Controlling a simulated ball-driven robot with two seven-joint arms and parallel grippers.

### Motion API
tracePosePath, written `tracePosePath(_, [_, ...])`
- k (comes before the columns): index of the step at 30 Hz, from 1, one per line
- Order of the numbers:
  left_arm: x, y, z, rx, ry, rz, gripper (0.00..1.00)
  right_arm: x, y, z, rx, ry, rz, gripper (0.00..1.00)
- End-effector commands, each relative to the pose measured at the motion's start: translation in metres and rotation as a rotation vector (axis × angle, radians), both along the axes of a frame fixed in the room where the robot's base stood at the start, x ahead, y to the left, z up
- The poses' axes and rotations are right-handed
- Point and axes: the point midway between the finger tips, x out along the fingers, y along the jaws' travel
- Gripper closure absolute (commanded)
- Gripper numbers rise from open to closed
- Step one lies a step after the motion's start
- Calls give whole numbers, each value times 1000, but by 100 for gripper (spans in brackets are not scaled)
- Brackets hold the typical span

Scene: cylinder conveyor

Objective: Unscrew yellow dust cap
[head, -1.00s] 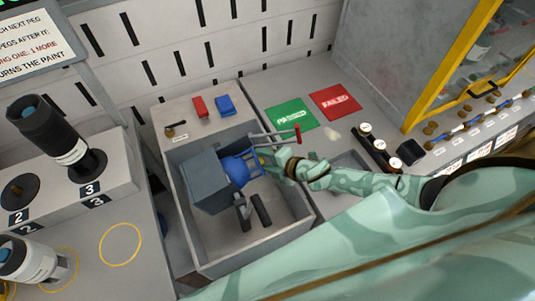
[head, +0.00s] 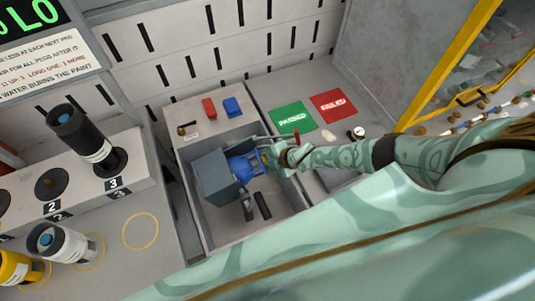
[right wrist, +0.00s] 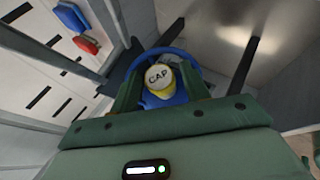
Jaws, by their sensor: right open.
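The yellow dust cap (right wrist: 160,78), with a pale top marked CAP, sits on a blue round part (right wrist: 166,99) in the right wrist view. The blue part (head: 243,168) also shows in the head view, against a grey block (head: 212,177) inside a grey bin (head: 212,225). My right gripper (head: 270,157) is at the blue part's right side. Its two green fingers stand open on either side of the cap; whether they touch it cannot be told. In the head view the gripper mostly hides the cap. My left gripper is not in view.
A green PASSED mat (head: 293,118) and a red FAILED mat (head: 333,106) lie to the right. A black cylinder (head: 84,140) stands on peg 3 at left.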

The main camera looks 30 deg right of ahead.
Motion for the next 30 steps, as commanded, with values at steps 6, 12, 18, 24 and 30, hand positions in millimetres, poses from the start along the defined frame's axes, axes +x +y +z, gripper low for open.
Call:
tracePosePath(6, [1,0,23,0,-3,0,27,2,3,5,16,139,-21,51])
tracePosePath(12, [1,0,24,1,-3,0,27,7,1,6,31,278,-52,51])
tracePosePath(18, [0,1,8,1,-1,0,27,9,0,3,56,456,-87,51])
tracePosePath(24, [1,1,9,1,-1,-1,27,7,0,5,60,491,-99,51])
tracePosePath(30, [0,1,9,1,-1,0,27,7,0,5,61,490,-97,84])
